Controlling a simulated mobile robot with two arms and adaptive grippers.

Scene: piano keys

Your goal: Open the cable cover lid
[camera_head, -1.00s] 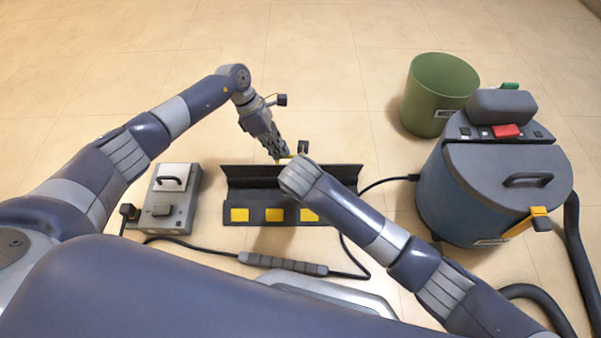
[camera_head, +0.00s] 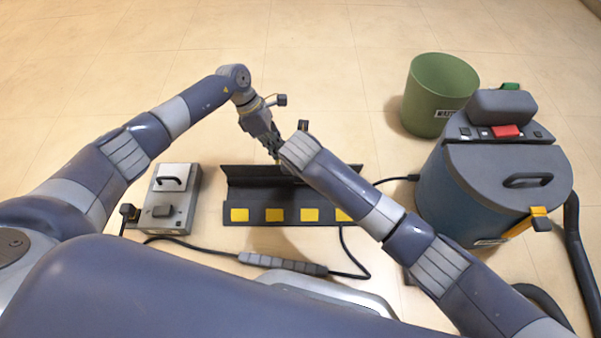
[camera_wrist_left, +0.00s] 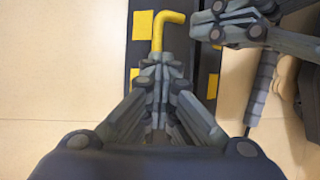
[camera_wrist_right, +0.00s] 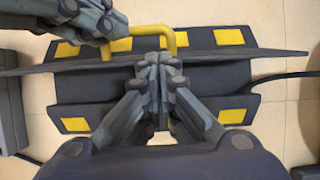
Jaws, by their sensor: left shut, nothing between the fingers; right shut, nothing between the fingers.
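The cable cover (camera_head: 248,215) is a long black channel on the floor with yellow patches along its front. Its dark lid (camera_head: 240,176) stands raised like a wall; in the right wrist view the lid (camera_wrist_right: 225,56) is nearly edge-on. A bent yellow handle (camera_wrist_right: 140,30) sits on it, and also shows in the left wrist view (camera_wrist_left: 159,32). My left gripper (camera_head: 276,157) is shut at the lid's upper edge, its tips (camera_wrist_left: 162,58) close to one handle leg; contact is unclear. My right gripper (camera_wrist_right: 158,62) is shut beside the handle; my right arm hides it in the head view.
A grey box (camera_head: 168,206) with a handle stands left of the cover. A blue vacuum-like drum (camera_head: 470,200) and a green bin (camera_head: 437,92) stand to the right. A black cable with a thick grey sleeve (camera_head: 283,265) lies in front. The floor behind is clear.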

